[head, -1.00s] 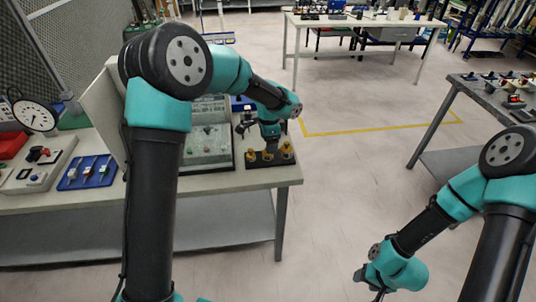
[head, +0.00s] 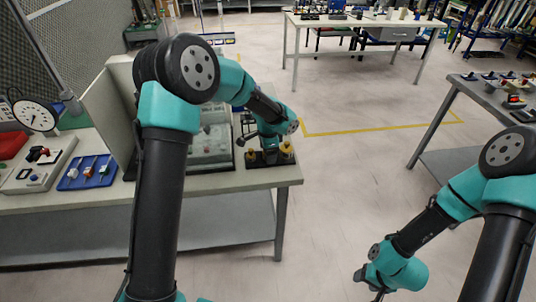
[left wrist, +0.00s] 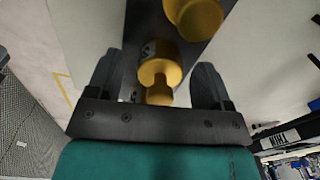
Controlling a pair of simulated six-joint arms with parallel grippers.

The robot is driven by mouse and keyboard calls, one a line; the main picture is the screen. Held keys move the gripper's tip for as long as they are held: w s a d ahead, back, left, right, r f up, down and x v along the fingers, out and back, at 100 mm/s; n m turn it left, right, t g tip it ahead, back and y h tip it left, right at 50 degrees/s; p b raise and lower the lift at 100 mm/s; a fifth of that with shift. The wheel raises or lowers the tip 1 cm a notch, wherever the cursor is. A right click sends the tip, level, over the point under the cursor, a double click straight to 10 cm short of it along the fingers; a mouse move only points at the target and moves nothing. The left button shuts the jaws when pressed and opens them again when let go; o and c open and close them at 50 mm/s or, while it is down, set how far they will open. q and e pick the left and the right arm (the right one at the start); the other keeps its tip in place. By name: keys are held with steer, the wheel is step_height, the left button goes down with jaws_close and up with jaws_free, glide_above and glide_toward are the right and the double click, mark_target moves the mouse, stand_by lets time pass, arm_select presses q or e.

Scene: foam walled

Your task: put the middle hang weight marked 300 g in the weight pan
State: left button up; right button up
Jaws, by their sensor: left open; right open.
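Brass hang weights stand in a black rack (head: 268,163) at the right end of the left bench. The left weight (head: 250,156) and right weight (head: 286,148) show in the head view; the middle one is hidden behind my left gripper (head: 269,150). In the left wrist view, one brass weight (left wrist: 160,72) sits between the open, apart fingers of my left gripper (left wrist: 157,80), and another weight (left wrist: 198,15) is beyond it. The 300 g marking is not legible. I cannot make out the weight pan. My right gripper (head: 372,284) is open and empty over the floor, far from the rack.
A grey panel unit (head: 208,145) stands left of the rack. The floor between the benches is clear.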

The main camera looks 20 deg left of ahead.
arm_select(q)
steer(key=shift+c, duration=0.4)
steer(key=c, duration=1.2)
steer(key=shift+r, duration=0.1)
steer(key=shift+r, duration=1.3)
steer(key=s+d+r, duration=0.1)
steer(key=s+d, duration=0.1)
steer(key=s, duration=0.5)
steer(key=s+d+r, duration=0.1)
steer(key=s+d, duration=0.1)
steer(key=s, duration=0.6)
steer(key=shift+s+d, duration=0.2)
steer(key=shift+d, duration=0.05)
steer(key=shift+r, duration=0.1)
